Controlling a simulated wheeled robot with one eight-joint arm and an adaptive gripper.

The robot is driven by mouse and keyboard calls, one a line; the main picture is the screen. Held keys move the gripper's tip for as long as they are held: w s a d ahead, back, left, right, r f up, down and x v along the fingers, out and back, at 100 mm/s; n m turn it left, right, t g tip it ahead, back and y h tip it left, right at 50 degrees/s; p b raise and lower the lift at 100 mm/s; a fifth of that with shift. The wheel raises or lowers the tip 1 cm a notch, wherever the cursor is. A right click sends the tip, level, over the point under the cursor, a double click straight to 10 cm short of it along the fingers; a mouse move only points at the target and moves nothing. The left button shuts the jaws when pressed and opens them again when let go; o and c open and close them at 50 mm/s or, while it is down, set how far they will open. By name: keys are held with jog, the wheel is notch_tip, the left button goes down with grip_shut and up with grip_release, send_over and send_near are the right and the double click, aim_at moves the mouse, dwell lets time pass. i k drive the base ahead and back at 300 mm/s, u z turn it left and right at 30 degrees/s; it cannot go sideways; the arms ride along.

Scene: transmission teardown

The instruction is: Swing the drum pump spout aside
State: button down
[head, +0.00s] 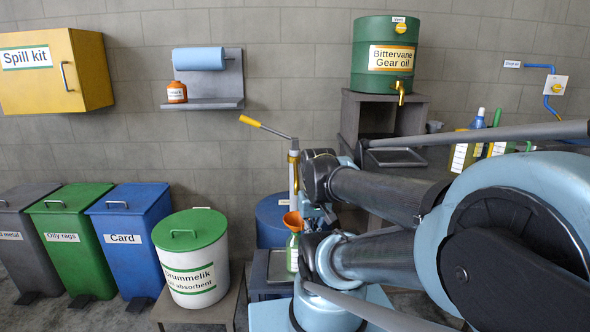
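The drum pump (293,170) stands upright on a blue drum (270,215), behind and left of my arm. Its lever with a yellow handle (250,121) reaches up to the left. An orange funnel (292,219) sits in a bottle with a green-edged label (292,252), in front of the drum. The pump's spout is not clear to me; it is small and partly covered near my wrist. My wrist is just right of the pump column. The fingers of my gripper cannot be made out, and I cannot tell whether they touch the pump.
A white bin with a green lid (192,260) stands left of the drum. Blue (130,235), green and grey bins stand farther left. A green gear oil barrel (383,55) with a brass tap sits on a stand (415,115) at the back. Bottles stand on the right bench.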

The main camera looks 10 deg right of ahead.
aim_at(295, 160)
jog(key=z, duration=0.75)
jog(key=k, duration=1.45)
jog(key=u, duration=0.5)
jog(key=i, duration=1)
jog(key=z, duration=0.05)
